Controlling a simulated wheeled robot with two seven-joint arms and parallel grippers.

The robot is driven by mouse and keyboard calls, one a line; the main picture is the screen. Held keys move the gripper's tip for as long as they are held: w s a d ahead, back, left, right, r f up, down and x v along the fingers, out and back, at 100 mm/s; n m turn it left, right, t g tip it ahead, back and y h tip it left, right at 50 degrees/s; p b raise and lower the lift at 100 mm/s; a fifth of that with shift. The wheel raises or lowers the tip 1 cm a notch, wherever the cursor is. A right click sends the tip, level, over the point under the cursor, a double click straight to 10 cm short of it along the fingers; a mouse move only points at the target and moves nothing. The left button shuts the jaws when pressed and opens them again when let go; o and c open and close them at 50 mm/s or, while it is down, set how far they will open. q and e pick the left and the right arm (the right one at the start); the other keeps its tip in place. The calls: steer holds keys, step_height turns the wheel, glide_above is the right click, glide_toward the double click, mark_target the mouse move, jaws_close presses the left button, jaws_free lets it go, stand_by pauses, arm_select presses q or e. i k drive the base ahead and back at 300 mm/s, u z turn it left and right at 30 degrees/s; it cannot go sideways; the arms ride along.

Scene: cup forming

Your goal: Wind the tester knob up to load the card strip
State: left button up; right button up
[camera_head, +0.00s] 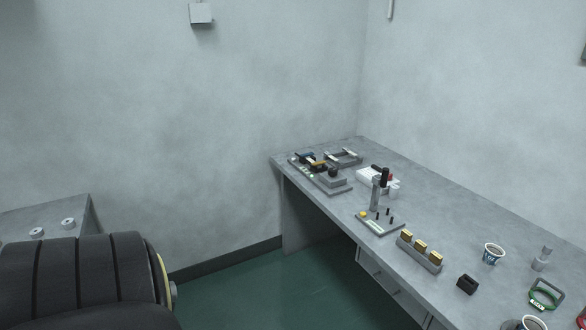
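A small tester-like device (318,172) sits at the far left end of the grey bench, with a flat base and dark, blue and yellow parts on top. A dark round part on it (333,172) looks like a knob, but it is too small to be sure. I cannot make out the card strip. Neither of my grippers is in view.
The bench (460,205) runs along the right wall. Another grey surface (60,212) is at left.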

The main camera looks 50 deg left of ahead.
mark_target(332, 172)
steer(key=u, duration=0.05)
steer(key=i, duration=0.4)
steer(key=u, duration=1.7)
